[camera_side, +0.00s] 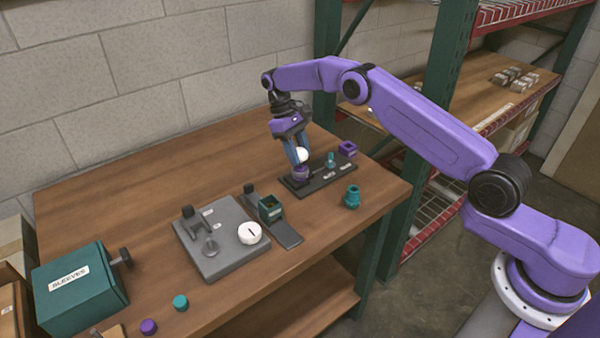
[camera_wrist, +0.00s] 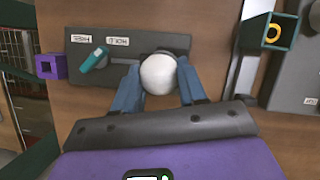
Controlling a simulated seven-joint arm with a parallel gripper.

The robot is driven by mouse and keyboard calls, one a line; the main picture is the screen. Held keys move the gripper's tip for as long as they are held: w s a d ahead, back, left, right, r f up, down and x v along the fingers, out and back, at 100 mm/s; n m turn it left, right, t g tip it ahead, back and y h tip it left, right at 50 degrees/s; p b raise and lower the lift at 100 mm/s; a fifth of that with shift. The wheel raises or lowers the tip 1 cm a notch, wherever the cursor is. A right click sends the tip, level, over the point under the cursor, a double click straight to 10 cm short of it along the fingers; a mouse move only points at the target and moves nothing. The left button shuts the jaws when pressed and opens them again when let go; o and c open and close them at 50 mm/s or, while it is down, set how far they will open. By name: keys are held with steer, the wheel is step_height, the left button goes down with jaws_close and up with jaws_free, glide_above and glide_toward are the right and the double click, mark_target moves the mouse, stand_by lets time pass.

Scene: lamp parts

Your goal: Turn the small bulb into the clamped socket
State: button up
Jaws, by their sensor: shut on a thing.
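The white round bulb (camera_side: 302,155) is between the blue fingers of my gripper (camera_side: 300,158). My gripper is shut on it, and the fingers flank the bulb (camera_wrist: 158,74) in the wrist view. The bulb is directly above a purple round part (camera_side: 300,174) at the left end of a dark plate. I cannot tell whether it touches that part; the bulb's lower end is hidden. A dark green block with a yellow ring opening (camera_side: 270,208), which looks like a socket, stands on a grey strip away from my gripper. It also shows at upper right in the wrist view (camera_wrist: 274,32).
The dark plate (camera_side: 325,179) also carries a teal lever-like part (camera_side: 331,161). A purple square block (camera_side: 347,149) and a teal fitting (camera_side: 352,196) stand nearby. The table's back left is clear.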

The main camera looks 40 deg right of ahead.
steer(key=m+y, duration=0.1)
steer(key=m, duration=0.2)
steer(key=m+y, duration=0.1)
steer(key=m, duration=0.2)
steer(key=shift+d+y, duration=0.15)
steer(key=shift+y, duration=0.15)
steer(key=shift+m, duration=0.4)
steer(key=m+y, duration=0.1)
steer(key=m, duration=0.2)
steer(key=m+t+y, duration=0.1)
steer(key=m, duration=0.2)
steer(key=shift+s+d+f+m, duration=0.1)
steer(key=shift+s+d+m, duration=0.05)
steer(key=shift+m, duration=0.15)
steer(key=o, duration=0.5)
steer(key=shift+m+t, duration=0.4)
steer(key=shift+m, duration=0.2)
steer(key=o, duration=0.5)
steer(key=shift+y, duration=0.3)
